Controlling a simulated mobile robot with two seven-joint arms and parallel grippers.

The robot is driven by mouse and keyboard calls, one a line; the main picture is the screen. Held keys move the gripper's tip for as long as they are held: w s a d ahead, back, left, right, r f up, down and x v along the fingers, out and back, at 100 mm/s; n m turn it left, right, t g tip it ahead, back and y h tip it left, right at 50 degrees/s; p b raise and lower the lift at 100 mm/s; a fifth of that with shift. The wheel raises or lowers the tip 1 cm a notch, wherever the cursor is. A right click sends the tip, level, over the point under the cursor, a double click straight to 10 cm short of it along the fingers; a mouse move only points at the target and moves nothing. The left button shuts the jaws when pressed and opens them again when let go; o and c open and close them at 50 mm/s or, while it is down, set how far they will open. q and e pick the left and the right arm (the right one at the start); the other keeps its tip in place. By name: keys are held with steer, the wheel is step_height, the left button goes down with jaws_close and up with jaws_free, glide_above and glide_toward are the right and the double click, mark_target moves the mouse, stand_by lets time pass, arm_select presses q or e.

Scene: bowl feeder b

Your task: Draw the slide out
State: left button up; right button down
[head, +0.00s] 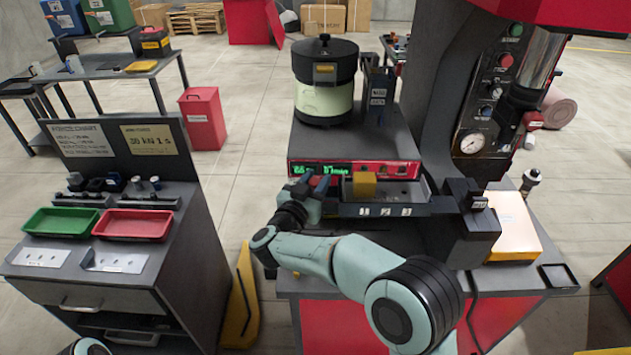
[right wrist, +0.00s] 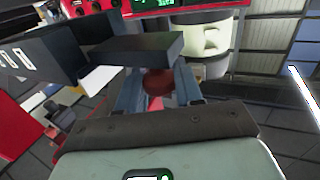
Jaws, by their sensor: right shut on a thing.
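The slide, a dark grey drawer-like bar with white marks (head: 405,209), sticks out at the front of the feeder base under the red panel. A yellow block (head: 364,186) sits just behind its front bar. My right gripper (head: 318,186) is at the slide's left end. In the right wrist view its fingers (right wrist: 158,92) are closed around a round red-brown knob (right wrist: 157,81), below a dark block (right wrist: 135,48). The knob's join to the slide is hidden. Only a bit of my left arm shows at the bottom left; its gripper is out of view.
The feeder base (head: 350,140) carries a lidded bowl (head: 324,85). A dark press column with a gauge stands right of it. An orange-lit box (head: 512,228) lies beside the slide's right end. A cart with a green tray (head: 60,221) and red tray (head: 133,224) stands left.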

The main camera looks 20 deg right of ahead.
steer(key=c, duration=0.8)
jaws_free()
steer(key=shift+w+a+r, duration=0.1)
steer(key=shift+a+r, duration=0.2)
steer(key=shift+r, duration=0.25)
arm_select(q)
steer(key=shift+a, duration=0.1)
arm_select(e)
steer(key=shift+a+f, duration=0.1)
steer(key=shift+f, duration=0.05)
steer(key=shift+f, duration=0.1)
arm_select(q)
steer(key=shift+s+f+b, duration=0.6)
steer(key=shift+f+b, duration=0.1)
steer(key=shift+f, duration=0.15)
steer(key=shift+s+f+b, duration=0.55)
steer(key=shift+f+b, duration=0.1)
steer(key=shift+f, duration=0.2)
arm_select(e)
steer(key=shift+v, duration=6.75)
arm_select(q)
steer(key=shift+s, duration=0.1)
